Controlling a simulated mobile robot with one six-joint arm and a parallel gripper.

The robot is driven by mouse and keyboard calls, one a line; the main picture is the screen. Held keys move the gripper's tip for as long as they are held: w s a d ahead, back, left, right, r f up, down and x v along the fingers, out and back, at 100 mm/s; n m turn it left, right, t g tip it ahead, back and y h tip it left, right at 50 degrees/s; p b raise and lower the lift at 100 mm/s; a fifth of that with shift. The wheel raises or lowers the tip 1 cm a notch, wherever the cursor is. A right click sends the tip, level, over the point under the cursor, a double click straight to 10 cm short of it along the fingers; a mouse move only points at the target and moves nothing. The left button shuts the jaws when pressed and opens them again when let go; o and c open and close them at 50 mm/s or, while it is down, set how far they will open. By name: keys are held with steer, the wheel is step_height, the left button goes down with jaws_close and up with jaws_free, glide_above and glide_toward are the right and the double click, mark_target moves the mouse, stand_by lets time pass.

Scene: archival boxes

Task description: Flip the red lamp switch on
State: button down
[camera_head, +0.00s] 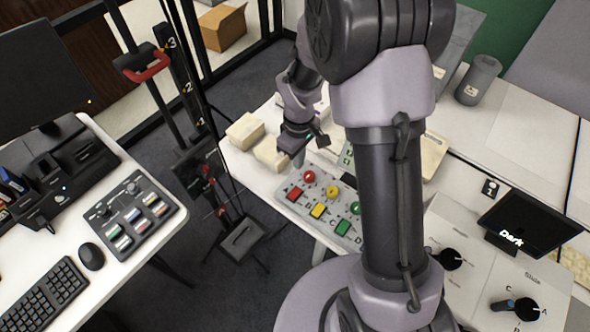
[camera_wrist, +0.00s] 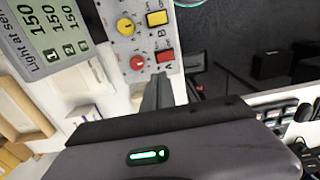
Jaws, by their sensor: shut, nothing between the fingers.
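The control panel (camera_head: 329,211) is a grey box on the white table with coloured round knobs and square switches. The red square switch (camera_head: 295,193) is at its left end, beside the red round knob (camera_head: 309,177). In the wrist view the red switch (camera_wrist: 165,56) and red knob (camera_wrist: 137,62) lie just beyond my fingertips. I cannot tell whether the switch is on or off. My gripper (camera_head: 299,160) is shut and empty, close to the panel's red end; its grey fingers (camera_wrist: 158,88) point at the red switch. I cannot tell whether they touch it.
The yellow switch (camera_head: 318,210) and green switch (camera_head: 343,227) are further along the panel. My arm hides part of its right side. Cream boxes (camera_head: 245,131) lie behind my gripper. A dark screen (camera_head: 530,222) and black dials stand at right; a desk with keyboard (camera_head: 45,295) is left.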

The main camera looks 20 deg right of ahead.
mark_target(298, 192)
step_height(298, 192, down, 14)
steer(key=b, duration=0.5)
stand_by(0.3)
steer(key=shift+d+f, duration=0.1)
steer(key=shift+f, duration=0.1)
steer(key=shift+s, duration=0.15)
steer(key=shift+s+a+r, duration=0.25)
steer(key=shift+s+a, duration=0.05)
steer(key=shift+a, duration=0.4)
